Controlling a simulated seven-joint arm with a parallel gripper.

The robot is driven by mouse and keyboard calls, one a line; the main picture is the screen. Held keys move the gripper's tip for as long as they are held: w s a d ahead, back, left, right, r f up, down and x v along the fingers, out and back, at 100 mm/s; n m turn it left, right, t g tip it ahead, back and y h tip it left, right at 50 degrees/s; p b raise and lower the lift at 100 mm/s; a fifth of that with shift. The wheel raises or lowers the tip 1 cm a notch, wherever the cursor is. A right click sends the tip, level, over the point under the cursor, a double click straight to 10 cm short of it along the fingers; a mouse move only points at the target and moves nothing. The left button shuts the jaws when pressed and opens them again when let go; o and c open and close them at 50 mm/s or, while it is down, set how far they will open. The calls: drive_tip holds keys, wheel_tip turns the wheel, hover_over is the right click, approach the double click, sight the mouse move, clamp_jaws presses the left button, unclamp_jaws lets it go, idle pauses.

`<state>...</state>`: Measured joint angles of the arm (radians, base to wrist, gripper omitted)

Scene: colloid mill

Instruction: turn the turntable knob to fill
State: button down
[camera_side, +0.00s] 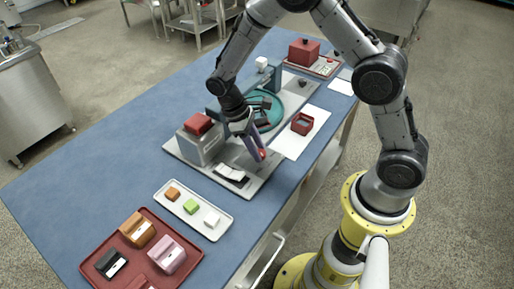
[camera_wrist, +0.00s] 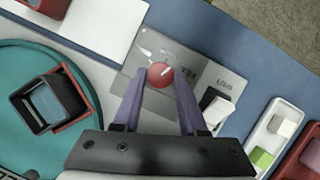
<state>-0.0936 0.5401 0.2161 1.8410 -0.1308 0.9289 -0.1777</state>
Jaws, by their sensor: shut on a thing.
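The turntable knob (camera_wrist: 160,74) is a small red round knob with a pale line across its top, set on a grey plate with printed labels. In the wrist view it sits between the tips of my gripper's purple fingers (camera_wrist: 159,80), which are shut on it. In the side view my gripper (camera_side: 256,149) reaches down to the plate, and only a bit of the red knob (camera_side: 263,154) shows past the fingers. The teal turntable (camera_side: 272,119) lies behind my gripper and also shows in the wrist view (camera_wrist: 85,150).
A dark open box with a red edge (camera_wrist: 48,103) stands on the turntable. Near the plate are a grey block with a red top (camera_side: 199,138), a black-and-white switch (camera_side: 232,174) and a red open box (camera_side: 302,123). A white tray (camera_side: 222,228) and red tray (camera_side: 88,247) hold small blocks.

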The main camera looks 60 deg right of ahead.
drive_tip(key=m+y, duration=0.1)
drive_tip(key=m, duration=0.2)
drive_tip(key=shift+d+m, duration=0.15)
drive_tip(key=shift+m, duration=0.15)
drive_tip(key=shift+d+m+y, duration=0.15)
drive_tip(key=shift+m+y, duration=0.75)
drive_tip(key=shift+m, duration=0.9)
drive_tip(key=shift+c, duration=2.3)
unclamp_jaws()
drive_tip(key=v, duration=1.3)
drive_tip(key=shift+w+r, duration=0.2)
drive_tip(key=shift+r, duration=0.15)
